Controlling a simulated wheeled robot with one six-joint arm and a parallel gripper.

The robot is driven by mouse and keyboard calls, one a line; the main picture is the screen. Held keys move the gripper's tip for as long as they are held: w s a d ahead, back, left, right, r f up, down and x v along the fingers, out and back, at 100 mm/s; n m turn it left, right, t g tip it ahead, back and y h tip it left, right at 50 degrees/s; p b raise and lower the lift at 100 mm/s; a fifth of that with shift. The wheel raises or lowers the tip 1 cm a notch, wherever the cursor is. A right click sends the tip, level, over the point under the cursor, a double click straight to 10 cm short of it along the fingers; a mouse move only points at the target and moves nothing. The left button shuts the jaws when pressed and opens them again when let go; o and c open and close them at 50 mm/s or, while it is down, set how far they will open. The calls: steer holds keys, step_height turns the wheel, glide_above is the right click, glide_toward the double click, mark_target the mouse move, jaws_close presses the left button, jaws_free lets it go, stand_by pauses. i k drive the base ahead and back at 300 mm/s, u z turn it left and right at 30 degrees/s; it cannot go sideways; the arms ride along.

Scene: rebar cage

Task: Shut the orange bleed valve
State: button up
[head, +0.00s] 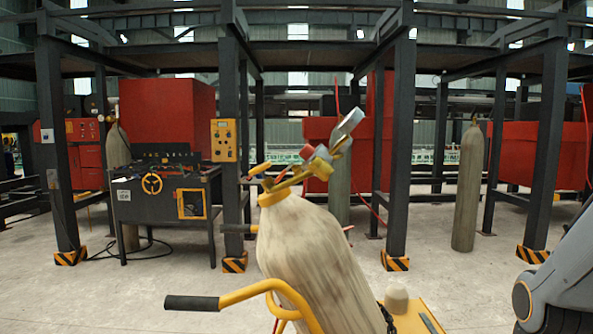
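A tall, worn beige gas cylinder (315,255) leans on a yellow hand cart in the near middle of the head view. Yellow-orange valve fittings (285,182) sit at its top. A small yellow-orange lever or handle (259,169) sticks out at their upper left. A red round part (306,152) and a grey round-ended part (346,125) rise at their right. I cannot tell for sure which piece is the orange bleed valve, nor whether it is open or shut. My gripper is not in view; only part of my arm shows at the lower right.
The cart's yellow handle with a black grip (192,303) juts out to the left. Dark steel posts (399,150) with striped feet stand behind. A machine bench (165,210) is at the left, and another cylinder (468,188) stands at the right. Concrete floor between is clear.

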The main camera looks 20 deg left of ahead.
mark_target(285, 172)
steer(key=u, duration=0.5)
steer(key=k, duration=1.15)
steer(key=u, duration=1.45)
steer(key=i, duration=0.85)
steer(key=z, duration=0.55)
steer(key=i, duration=0.5)
steer(key=z, duration=0.65)
